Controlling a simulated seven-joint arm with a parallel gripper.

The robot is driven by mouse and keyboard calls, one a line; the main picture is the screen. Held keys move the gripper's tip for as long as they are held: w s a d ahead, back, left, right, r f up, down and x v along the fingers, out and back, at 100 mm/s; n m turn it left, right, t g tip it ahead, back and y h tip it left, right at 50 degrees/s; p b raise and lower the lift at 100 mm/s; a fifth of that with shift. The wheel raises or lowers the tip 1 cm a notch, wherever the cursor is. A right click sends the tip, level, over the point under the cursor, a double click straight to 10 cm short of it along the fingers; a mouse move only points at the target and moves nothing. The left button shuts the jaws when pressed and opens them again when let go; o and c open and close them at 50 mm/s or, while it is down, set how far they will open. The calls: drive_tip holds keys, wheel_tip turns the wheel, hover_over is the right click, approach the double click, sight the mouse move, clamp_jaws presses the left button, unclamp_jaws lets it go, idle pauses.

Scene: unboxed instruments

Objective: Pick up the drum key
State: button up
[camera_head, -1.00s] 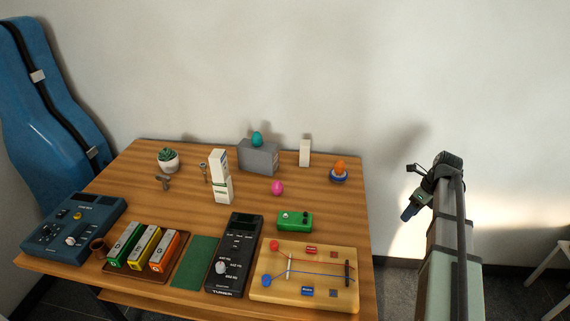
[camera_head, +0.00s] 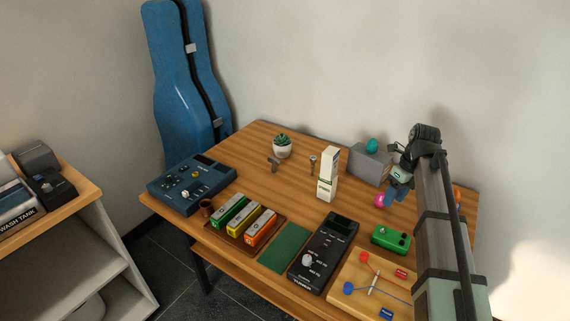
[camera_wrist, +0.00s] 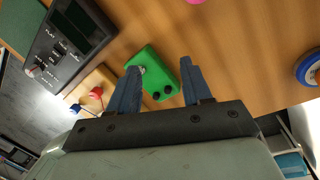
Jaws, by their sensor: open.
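Two small metal pieces stand near the back of the wooden table in the head view. One is a short, dull grey-brown T-shaped piece (camera_head: 273,162) in front of the potted succulent. The other is a slim silver piece (camera_head: 312,161) with a wider top, left of the white carton. Either could be the drum key; I cannot tell which. Neither shows in the wrist view. My gripper (camera_head: 397,190) is open and empty, well to their right, over the table's right part. In the wrist view its spread fingers (camera_wrist: 160,72) have the green pedal below between them.
The white carton (camera_head: 328,174) stands upright between my gripper and the metal pieces. A grey box (camera_head: 369,166) with a teal egg and a pink egg (camera_head: 382,200) are close to my gripper. The green pedal (camera_head: 390,239) and black tuner (camera_head: 325,252) lie in front.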

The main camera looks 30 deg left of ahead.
drive_tip(key=s+a+r+n+h, duration=0.15)
drive_tip(key=s+a, duration=0.25)
drive_tip(key=a, duration=0.6)
drive_tip(key=s+a+r+y, duration=0.1)
drive_tip(key=s+a+r, duration=0.25)
drive_tip(key=a, duration=0.55)
drive_tip(key=n+t+h, duration=0.1)
drive_tip(key=n, duration=0.2)
hover_over(274, 163)
drive_tip(key=a, duration=0.1)
drive_tip(key=f, duration=0.9)
drive_tip(key=shift+w+a+f, duration=0.1)
drive_tip(key=shift+w+f, duration=0.2)
drive_tip(key=shift+w, duration=0.05)
drive_tip(key=shift+d+f, duration=0.15)
drive_tip(key=shift+f, duration=1.15)
drive_tip(key=shift+d+f, duration=0.15)
drive_tip(key=shift+f, duration=1.15)
drive_tip(key=shift+c, duration=0.5)
clamp_jaws()
